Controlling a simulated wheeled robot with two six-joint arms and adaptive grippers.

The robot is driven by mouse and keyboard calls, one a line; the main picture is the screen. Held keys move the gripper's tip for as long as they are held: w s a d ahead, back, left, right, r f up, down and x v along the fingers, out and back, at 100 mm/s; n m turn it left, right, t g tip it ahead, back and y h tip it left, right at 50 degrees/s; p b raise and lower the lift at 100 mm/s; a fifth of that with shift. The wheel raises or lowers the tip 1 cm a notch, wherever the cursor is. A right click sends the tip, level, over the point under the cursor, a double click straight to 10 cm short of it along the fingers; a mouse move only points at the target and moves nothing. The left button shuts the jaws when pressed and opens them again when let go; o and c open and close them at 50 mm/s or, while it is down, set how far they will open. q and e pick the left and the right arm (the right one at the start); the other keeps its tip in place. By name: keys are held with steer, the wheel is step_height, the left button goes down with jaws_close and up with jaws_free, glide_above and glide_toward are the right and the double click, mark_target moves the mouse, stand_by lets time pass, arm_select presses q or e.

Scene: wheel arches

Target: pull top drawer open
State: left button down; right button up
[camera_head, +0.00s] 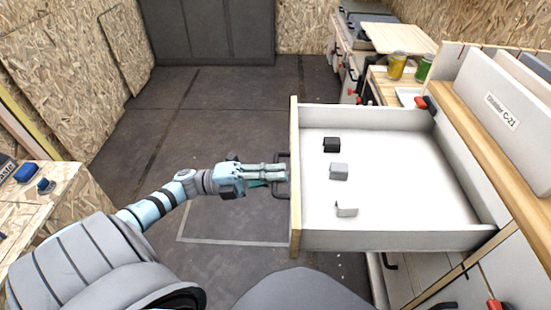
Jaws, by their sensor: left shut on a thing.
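The top drawer (400,240) stands pulled well out of the cabinet on the right, its white inside in full view. Its wooden front panel (295,225) faces left and carries a dark bar handle (276,190). My left gripper (280,174) reaches in from the left and is shut on the handle. Inside the drawer lie a black block (331,145), a grey block (339,171) and a light grey bracket-like piece (346,209). My right gripper does not show.
The wooden counter (460,110) runs along the right, with a labelled grey bin (505,100) on it. A yellow can (397,66) and a green can (424,68) stand behind the drawer. A wooden bench (45,205) is at the left. The floor (210,130) between is clear.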

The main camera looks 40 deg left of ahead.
arm_select(q)
steer(key=c, duration=1.7)
jaws_free()
steer(key=shift+o, duration=0.2)
steer(key=v, duration=1.2)
